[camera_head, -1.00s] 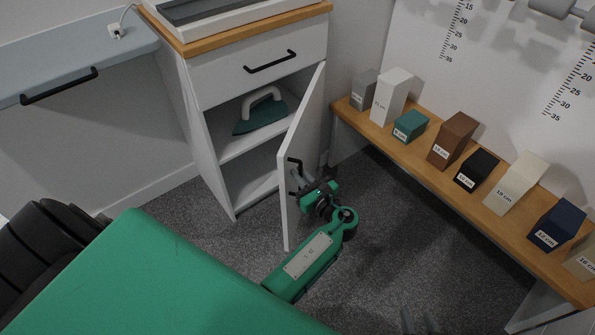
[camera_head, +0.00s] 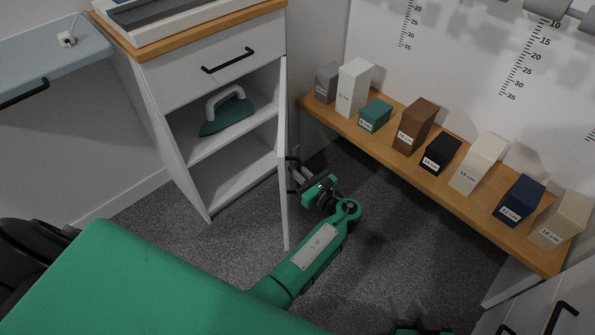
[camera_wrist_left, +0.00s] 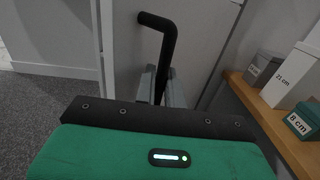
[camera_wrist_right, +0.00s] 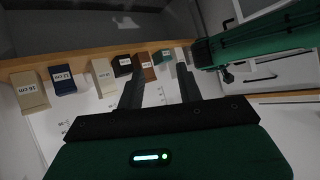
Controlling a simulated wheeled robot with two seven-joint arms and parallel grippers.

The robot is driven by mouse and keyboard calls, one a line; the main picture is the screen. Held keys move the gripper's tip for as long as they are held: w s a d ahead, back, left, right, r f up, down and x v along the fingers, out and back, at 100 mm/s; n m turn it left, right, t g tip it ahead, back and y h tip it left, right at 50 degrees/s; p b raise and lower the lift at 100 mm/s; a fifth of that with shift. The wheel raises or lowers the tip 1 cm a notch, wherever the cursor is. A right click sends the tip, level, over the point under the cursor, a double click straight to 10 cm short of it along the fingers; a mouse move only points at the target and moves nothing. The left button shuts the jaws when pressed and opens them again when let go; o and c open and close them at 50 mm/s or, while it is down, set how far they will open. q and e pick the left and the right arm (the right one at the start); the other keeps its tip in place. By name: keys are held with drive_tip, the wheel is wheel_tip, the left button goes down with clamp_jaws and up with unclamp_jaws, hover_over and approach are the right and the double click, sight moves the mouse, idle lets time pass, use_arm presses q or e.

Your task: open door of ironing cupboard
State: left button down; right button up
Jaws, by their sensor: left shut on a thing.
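The ironing cupboard (camera_head: 150,110) stands at the back left with its white door (camera_head: 282,150) swung wide open and seen nearly edge-on. Its shelves show inside, with a green and grey iron (camera_head: 227,115) on the upper one. My left gripper (camera_head: 296,172) is at the outer side of the door. In the left wrist view its fingers (camera_wrist_left: 160,86) are shut on the black door handle (camera_wrist_left: 160,45). My right gripper (camera_head: 408,308) is at the bottom edge of the head view; in the right wrist view its fingers (camera_wrist_right: 160,92) are apart and empty.
A wooden shelf (camera_head: 470,205) with several labelled blocks runs along the right wall, close to the door's outer side. A drawer (camera_head: 215,60) above the opening is shut. Another cabinet (camera_head: 545,315) stands at lower right.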

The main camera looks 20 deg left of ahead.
use_arm(q)
drive_tip(key=c, duration=1.9)
unclamp_jaws()
